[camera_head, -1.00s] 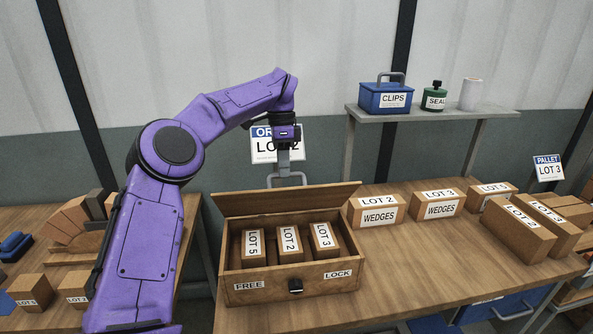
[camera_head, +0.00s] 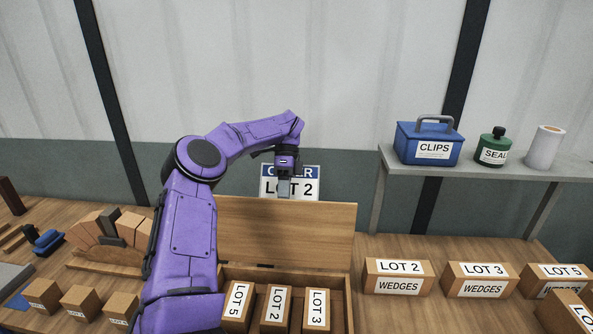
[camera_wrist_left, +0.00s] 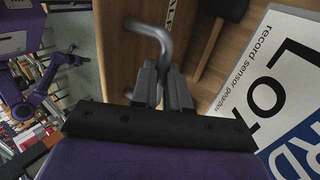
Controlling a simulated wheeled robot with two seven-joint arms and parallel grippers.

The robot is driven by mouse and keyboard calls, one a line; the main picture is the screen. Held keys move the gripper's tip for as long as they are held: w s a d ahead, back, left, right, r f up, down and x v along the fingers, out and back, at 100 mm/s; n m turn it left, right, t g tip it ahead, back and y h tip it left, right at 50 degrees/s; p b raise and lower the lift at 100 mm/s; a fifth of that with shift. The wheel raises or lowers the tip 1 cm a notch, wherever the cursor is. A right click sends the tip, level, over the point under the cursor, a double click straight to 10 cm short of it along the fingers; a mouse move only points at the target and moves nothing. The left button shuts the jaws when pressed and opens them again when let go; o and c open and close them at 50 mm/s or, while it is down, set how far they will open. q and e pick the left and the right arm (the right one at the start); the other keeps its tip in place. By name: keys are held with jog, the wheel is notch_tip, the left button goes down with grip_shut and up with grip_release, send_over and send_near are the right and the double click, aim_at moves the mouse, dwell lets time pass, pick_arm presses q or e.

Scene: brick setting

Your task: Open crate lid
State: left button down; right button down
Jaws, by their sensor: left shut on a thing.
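The crate (camera_head: 349,302) is a wooden box on the bench, its front cut off by the bottom of the head view. Its wooden lid (camera_head: 320,228) stands raised at the back, inner face towards me. Wooden blocks labelled LOT 5 (camera_head: 238,305), LOT 2 (camera_head: 275,308) and LOT 3 (camera_head: 317,310) stand inside. My left gripper (camera_head: 284,188) is at the lid's upper edge. In the left wrist view its fingers (camera_wrist_left: 163,88) are shut on a grey bent metal handle (camera_wrist_left: 155,35). The lid hides the handle in the head view. My right gripper is not in view.
An order sign (camera_head: 306,190) reading LOT 2 is close behind my left gripper. Labelled wedge boxes (camera_head: 398,278) stand right of the crate. A shelf (camera_head: 480,168) holds a blue clips box (camera_head: 430,143). Small blocks and a wedge arch (camera_head: 100,240) are at left.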

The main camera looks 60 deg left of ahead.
pick_arm(q)
jog(key=shift+a+f, duration=0.1)
jog(key=shift+f, duration=0.2)
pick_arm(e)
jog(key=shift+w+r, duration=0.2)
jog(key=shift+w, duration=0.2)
pick_arm(q)
jog(key=c, duration=1.2)
grip_release()
jog(key=shift+c, duration=0.2)
jog(key=shift+o, duration=0.6)
jog(key=shift+a, duration=0.15)
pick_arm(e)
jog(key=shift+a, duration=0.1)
